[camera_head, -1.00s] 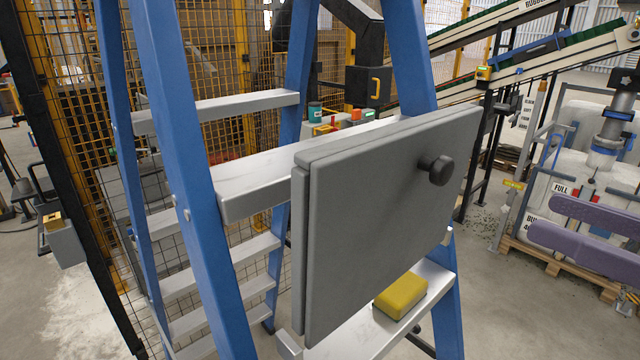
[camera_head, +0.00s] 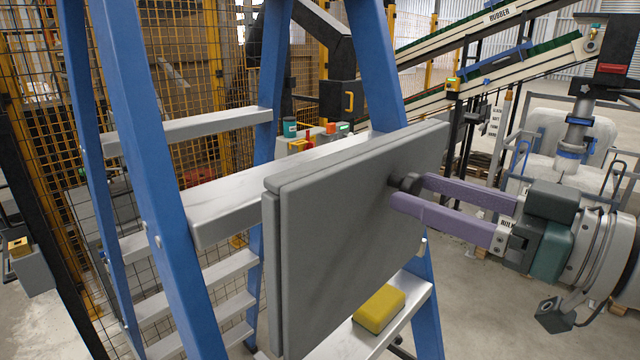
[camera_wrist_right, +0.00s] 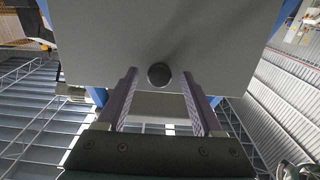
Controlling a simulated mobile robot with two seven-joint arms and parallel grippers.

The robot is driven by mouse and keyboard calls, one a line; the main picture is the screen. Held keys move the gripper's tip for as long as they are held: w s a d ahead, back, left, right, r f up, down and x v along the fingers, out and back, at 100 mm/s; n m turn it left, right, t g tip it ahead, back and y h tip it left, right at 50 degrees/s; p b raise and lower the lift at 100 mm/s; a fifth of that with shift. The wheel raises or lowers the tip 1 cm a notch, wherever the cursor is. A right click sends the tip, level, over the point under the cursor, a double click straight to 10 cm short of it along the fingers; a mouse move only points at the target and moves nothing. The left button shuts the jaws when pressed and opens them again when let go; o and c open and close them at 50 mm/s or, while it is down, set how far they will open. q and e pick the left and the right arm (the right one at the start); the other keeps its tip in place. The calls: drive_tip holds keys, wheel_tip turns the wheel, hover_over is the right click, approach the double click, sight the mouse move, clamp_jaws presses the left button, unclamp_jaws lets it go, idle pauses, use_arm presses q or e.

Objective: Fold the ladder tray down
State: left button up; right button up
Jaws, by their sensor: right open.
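The ladder tray (camera_head: 340,225) is a grey panel standing upright, folded up against the blue ladder (camera_head: 150,160). A dark round knob (camera_head: 407,182) sticks out of its face near the upper right. My right gripper (camera_head: 407,190) has purple fingers, which are open with their tips at the knob. In the right wrist view the knob (camera_wrist_right: 159,75) sits between and just beyond the open fingertips (camera_wrist_right: 159,75), with gaps on both sides. The tray (camera_wrist_right: 165,35) fills the top of that view. My left gripper is not in view.
A yellow sponge-like block (camera_head: 379,311) lies on a ladder step (camera_head: 350,343) below the tray. A yellow mesh fence (camera_head: 190,70) stands behind the ladder on the left. A conveyor (camera_head: 500,65) runs at the back right. Open floor (camera_head: 480,300) lies right of the ladder.

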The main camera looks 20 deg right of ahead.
drive_tip(key=shift+w, duration=0.1)
clamp_jaws()
idle(0.6)
idle(0.9)
